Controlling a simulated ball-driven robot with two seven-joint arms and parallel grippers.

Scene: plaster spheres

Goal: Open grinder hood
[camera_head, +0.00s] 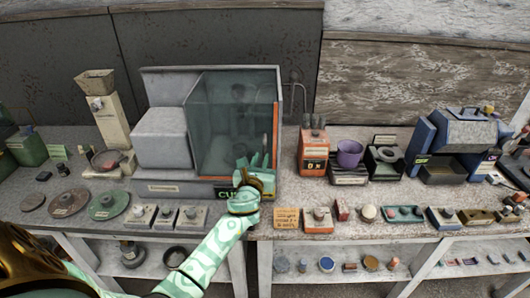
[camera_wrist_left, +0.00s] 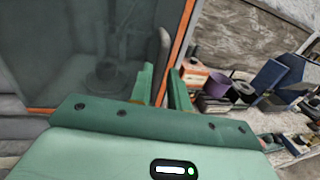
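The grinder is a grey machine with a transparent hood (camera_head: 222,115) in an orange-edged frame; the hood looks shut. In the left wrist view the hood's dark pane (camera_wrist_left: 75,60) fills the left side, with the orange edge beside it. A grey upright handle (camera_wrist_left: 164,46) shows at that edge, just beyond the fingertips. My left gripper (camera_head: 256,160) is in front of the hood's lower right corner. In the wrist view its green fingers (camera_wrist_left: 161,78) are apart, with nothing clearly held between them. Whether they touch the handle cannot be told. My right gripper is not seen.
An orange box (camera_head: 313,150), a purple cup (camera_head: 349,153) and a blue machine (camera_head: 460,135) stand to the right. Discs (camera_head: 109,204) and small switch boxes line the bench front. A beige column device (camera_head: 108,120) stands left. A lower shelf holds small parts.

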